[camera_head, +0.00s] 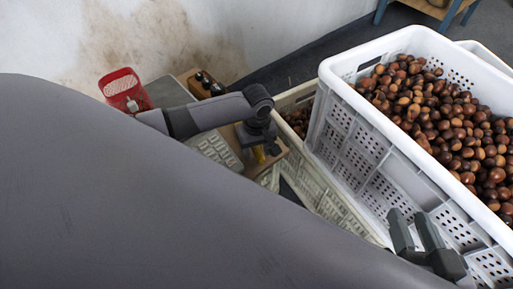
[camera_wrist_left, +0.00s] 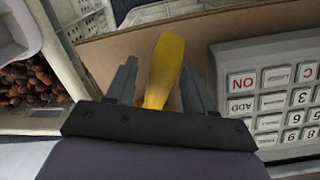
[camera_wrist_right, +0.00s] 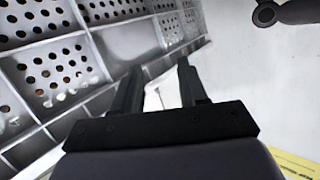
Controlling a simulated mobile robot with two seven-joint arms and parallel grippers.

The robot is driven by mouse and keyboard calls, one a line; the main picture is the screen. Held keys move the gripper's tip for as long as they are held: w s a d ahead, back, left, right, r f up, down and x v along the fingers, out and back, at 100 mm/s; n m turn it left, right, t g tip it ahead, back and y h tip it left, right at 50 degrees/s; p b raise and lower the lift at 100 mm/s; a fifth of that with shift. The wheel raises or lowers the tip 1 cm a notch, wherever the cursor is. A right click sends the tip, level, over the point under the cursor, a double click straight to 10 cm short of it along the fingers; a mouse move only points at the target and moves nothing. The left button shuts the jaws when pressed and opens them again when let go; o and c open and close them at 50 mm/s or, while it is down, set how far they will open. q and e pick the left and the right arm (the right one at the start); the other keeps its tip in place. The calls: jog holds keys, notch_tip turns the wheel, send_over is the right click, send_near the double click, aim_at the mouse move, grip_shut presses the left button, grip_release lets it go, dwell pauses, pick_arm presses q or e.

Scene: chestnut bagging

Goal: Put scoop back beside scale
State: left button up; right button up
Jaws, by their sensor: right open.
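The scoop's yellow handle (camera_wrist_left: 165,70) is between the spread fingers of my left gripper (camera_wrist_left: 160,85), with a gap visible on the right side. The scoop's bowl is hidden. In the head view my left gripper (camera_head: 265,142) points down over the table's right edge, with a bit of yellow below it. The scale's keypad (camera_wrist_left: 275,95) lies right of the handle in the left wrist view. In the head view the keypad (camera_head: 214,149) is just left of my gripper. My right gripper (camera_head: 418,234) is open and empty beside the white crate.
The white crate (camera_head: 385,140) full of chestnuts stands at the right. A lower cream crate (camera_head: 322,192) with chestnuts is next to the table. A red basket (camera_head: 122,90) and dark small objects (camera_head: 206,85) are at the back. My arm hides the lower left.

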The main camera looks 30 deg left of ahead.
pick_arm(q)
notch_tip(320, 180, up, 10)
jog(key=p, duration=0.5)
jog(key=shift+f, duration=0.1)
jog(key=s+d+m+t+h+p, duration=0.1)
jog(key=s+d+m+t+h, duration=0.45)
jog(key=d, duration=0.95)
jog(key=s+r+m+t, duration=0.3)
jog(key=r, duration=0.2)
jog(key=s+a+r+m+t+h, duration=0.1)
jog(key=s+r+m+t, duration=0.2)
jog(key=r, duration=0.2)
jog(key=shift+s+r+m, duration=0.2)
jog(key=shift+r+m, duration=0.15)
pick_arm(e)
jog(key=shift+w+a+r+m+g, duration=0.15)
jog(key=shift+a+m+g, duration=0.15)
jog(key=shift+a+g, duration=0.15)
jog(key=shift+w+a+r+m+g, duration=0.1)
jog(key=shift+a+m+g, duration=0.2)
jog(key=shift+g, duration=0.15)
pick_arm(q)
jog(key=shift+a+h, duration=0.1)
jog(key=shift+h, duration=0.15)
pick_arm(e)
jog(key=shift+s+r, duration=0.1)
